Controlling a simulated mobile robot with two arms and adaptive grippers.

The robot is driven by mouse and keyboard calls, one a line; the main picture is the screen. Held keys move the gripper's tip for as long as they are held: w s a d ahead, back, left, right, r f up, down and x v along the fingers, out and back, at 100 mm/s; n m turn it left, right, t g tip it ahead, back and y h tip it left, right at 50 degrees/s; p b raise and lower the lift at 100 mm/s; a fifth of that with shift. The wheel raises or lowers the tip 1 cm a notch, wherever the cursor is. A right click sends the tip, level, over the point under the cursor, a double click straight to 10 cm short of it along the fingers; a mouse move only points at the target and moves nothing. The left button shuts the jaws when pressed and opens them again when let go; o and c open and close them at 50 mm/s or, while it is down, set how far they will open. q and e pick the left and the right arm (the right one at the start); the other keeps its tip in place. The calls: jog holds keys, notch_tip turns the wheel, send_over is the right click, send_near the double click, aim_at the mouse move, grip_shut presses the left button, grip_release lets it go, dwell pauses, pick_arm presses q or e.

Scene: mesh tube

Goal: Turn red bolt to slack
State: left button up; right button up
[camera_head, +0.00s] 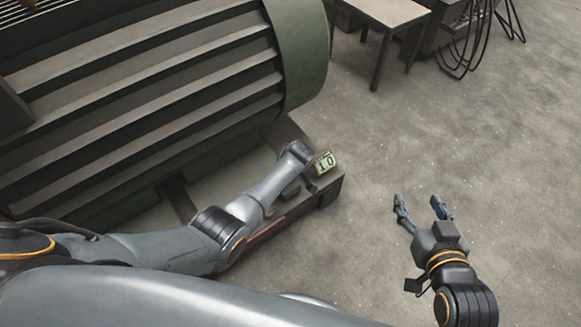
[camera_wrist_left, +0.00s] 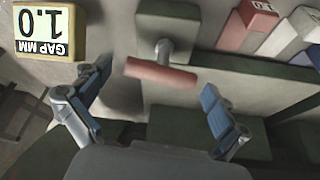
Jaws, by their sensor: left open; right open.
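The red bolt shows in the left wrist view as a red crossbar (camera_wrist_left: 160,74) on a grey shaft, set against a grey-green block. My left gripper (camera_wrist_left: 155,80) is open. Its two blue-padded fingers stand on either side of the crossbar, apart from it, with clear gaps. In the head view, my left arm reaches to the corner of the machine's base, and its fingers and the bolt are hard to make out there. My right gripper (camera_head: 418,201) is open and empty over the bare floor. A gauge reading "GAP MM 1.0" (camera_wrist_left: 45,32) sits left of the bolt; it also shows in the head view (camera_head: 325,162).
A large ribbed motor (camera_head: 150,75) with a green end ring fills the upper left. A red block (camera_wrist_left: 247,25) and a grey block with a white top (camera_wrist_left: 288,32) lie right of the bolt. A table (camera_head: 388,12) stands at the back. The floor at right is clear.

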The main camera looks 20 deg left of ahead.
pick_arm(q)
jog(key=v, duration=1)
jog(key=shift+s+r, duration=0.1)
jog(key=shift+r, duration=0.05)
